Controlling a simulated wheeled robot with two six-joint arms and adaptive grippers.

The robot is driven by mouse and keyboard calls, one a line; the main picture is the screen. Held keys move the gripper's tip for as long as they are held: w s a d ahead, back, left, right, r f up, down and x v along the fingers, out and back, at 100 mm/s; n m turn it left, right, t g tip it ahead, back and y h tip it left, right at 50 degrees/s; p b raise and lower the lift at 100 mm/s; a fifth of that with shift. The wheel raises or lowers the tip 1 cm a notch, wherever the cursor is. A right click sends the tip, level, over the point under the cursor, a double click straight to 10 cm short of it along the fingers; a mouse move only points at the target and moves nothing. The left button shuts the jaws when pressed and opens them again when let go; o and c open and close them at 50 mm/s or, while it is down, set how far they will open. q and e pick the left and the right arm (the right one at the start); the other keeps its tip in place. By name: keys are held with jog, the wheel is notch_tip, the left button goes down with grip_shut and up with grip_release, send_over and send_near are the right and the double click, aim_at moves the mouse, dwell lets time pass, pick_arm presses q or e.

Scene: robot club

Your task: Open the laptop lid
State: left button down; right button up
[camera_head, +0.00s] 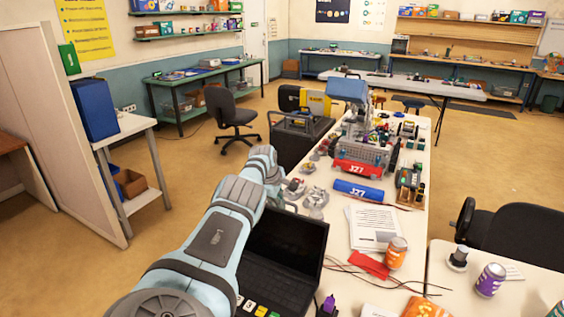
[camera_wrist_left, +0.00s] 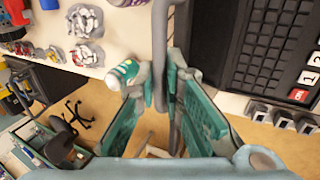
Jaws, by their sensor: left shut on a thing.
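The black laptop stands at the near left edge of the white table. Its lid (camera_head: 288,236) is raised, with the dark screen facing me, and its keyboard base (camera_head: 272,286) lies flat. My left gripper (camera_head: 276,196) is at the lid's upper left corner, its fingers partly hidden. In the left wrist view, the teal fingers of the gripper (camera_wrist_left: 160,84) are shut on the lid (camera_wrist_left: 160,40), which shows edge-on as a dark strip. The keyboard (camera_wrist_left: 265,45) is to its right. My right gripper is not in view.
Papers (camera_head: 374,227), an orange can (camera_head: 396,252), a red cloth (camera_head: 370,264) and thin cables lie right of the laptop. A blue roll (camera_head: 358,190) and many robot parts fill the table behind. Open floor lies left of the table.

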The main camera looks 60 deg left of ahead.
pick_arm(q)
jog(key=shift+d+f, duration=0.2)
jog(key=shift+f, duration=0.05)
jog(key=c, duration=1.7)
grip_release()
jog(key=shift+a+f, duration=0.1)
jog(key=shift+a, duration=0.05)
jog(key=shift+a, duration=0.1)
jog(key=shift+s+a+r, duration=0.1)
jog(key=shift+a+r, duration=0.05)
jog(key=shift+r, duration=0.55)
jog(key=v, duration=1)
jog(key=shift+s+d+r, duration=0.15)
jog(key=shift+d+r, duration=0.15)
jog(key=shift+d, duration=0.1)
jog(key=shift+a, duration=0.1)
